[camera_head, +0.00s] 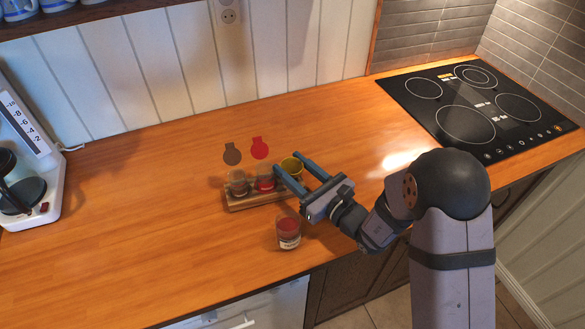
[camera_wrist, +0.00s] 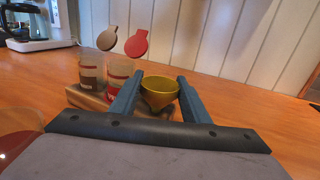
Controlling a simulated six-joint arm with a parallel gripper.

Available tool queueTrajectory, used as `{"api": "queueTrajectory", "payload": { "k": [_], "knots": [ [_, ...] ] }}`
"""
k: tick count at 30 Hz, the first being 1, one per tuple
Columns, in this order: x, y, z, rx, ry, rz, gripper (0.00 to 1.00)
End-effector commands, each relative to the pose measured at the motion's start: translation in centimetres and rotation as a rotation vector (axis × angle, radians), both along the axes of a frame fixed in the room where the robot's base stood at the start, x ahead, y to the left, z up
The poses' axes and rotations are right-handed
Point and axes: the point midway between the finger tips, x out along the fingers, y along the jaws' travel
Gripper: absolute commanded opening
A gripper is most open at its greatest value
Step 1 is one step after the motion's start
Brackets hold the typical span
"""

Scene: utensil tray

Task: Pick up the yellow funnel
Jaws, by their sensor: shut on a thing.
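The yellow funnel (camera_head: 293,166) is between the two blue fingers of my gripper (camera_head: 298,171), at the right end of a small wooden tray (camera_head: 252,202). In the wrist view the funnel (camera_wrist: 160,92) sits between the fingertips of my gripper (camera_wrist: 158,88), wide mouth up and upright. My gripper is shut on it. I cannot tell whether its lower end touches the tray. Two glass jars stand in the tray to the left: one with dark contents (camera_head: 238,184) and one with red contents (camera_head: 265,179).
A brown round lid (camera_head: 231,154) and a red one (camera_head: 260,148) show above the jars. A glass with red contents (camera_head: 289,232) stands in front of the tray. A black hob (camera_head: 474,106) is at the right, a coffee maker (camera_head: 22,185) at the left.

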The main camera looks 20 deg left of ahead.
Motion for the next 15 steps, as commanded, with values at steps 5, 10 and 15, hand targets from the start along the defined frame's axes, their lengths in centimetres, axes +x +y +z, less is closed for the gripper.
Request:
{"api": "queueTrajectory", "payload": {
  "k": [5,10,15],
  "knots": [
    [0.0,0.0,0.8,0.001,-0.003,0.001,0.21],
    [0.0,0.0,2.1,0.001,-0.003,0.001,0.21],
    [0.0,0.0,3.9,0.001,-0.004,0.0,0.21]
  ]
}}
